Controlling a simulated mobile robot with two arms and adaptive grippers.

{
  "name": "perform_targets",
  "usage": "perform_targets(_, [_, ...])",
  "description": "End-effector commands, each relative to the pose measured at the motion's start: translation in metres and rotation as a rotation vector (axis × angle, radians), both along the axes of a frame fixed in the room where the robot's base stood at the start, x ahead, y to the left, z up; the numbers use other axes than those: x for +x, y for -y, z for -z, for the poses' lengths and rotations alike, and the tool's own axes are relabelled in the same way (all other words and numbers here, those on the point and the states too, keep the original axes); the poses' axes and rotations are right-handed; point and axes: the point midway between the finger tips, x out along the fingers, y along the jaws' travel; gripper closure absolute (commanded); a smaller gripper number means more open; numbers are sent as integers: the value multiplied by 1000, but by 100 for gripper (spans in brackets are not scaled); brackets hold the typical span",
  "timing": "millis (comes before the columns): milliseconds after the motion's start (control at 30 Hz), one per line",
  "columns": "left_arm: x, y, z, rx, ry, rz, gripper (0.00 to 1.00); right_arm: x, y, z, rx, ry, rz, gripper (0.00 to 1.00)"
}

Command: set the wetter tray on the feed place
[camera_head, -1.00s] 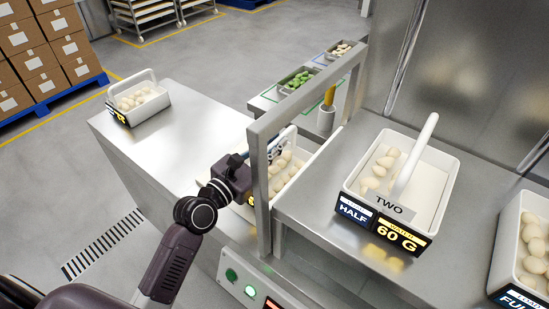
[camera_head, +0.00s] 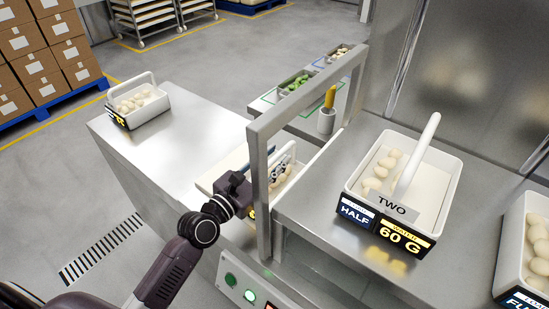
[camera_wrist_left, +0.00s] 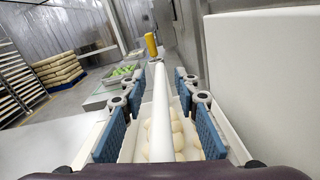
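A white tray with pale dough pieces sits behind the metal frame (camera_head: 263,185), mostly hidden by my left arm and the frame; it also shows in the left wrist view with its white handle (camera_wrist_left: 160,105). My left gripper (camera_wrist_left: 160,130) is open, with one blue pad on each side of that handle and a gap to both. A tray marked TWO, HALF and 60 G (camera_head: 447,190) stands on the right counter. Another tray (camera_head: 527,225) is cut off at the right edge. A further handled tray (camera_head: 160,118) stands on the left counter. My right gripper is not in view.
The metal frame's posts and top bar stand close beside my left gripper. A yellow-handled tool stands in a grey cup (camera_head: 326,120) behind it. Bins of green and pale pieces (camera_head: 295,82) lie farther back. The left counter (camera_head: 175,150) has clear room.

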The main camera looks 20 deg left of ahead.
Motion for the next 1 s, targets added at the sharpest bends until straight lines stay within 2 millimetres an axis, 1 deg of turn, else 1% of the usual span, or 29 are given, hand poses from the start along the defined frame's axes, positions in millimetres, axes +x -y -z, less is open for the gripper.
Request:
perform_targets(167, [0, 0, -1, 0, 0, 0, 72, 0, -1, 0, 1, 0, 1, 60])
perform_targets(233, [0, 0, -4, 0, 1, 0, 72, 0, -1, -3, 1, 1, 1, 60])
perform_targets(333, [-9, -4, 0, 1, -2, 0, 72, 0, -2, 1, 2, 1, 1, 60])
perform_targets(467, [-30, -10, 1, 2, -3, 0, 72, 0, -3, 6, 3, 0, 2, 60])
perform_targets(700, [-76, -28, 2, 4, -2, 0, 72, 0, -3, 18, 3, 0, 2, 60])
perform_targets(800, [-91, -33, 1, 3, -2, 1, 72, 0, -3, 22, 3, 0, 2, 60])
perform_targets(1000, [-109, -39, -1, 1, 0, 1, 72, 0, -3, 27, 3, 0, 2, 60])
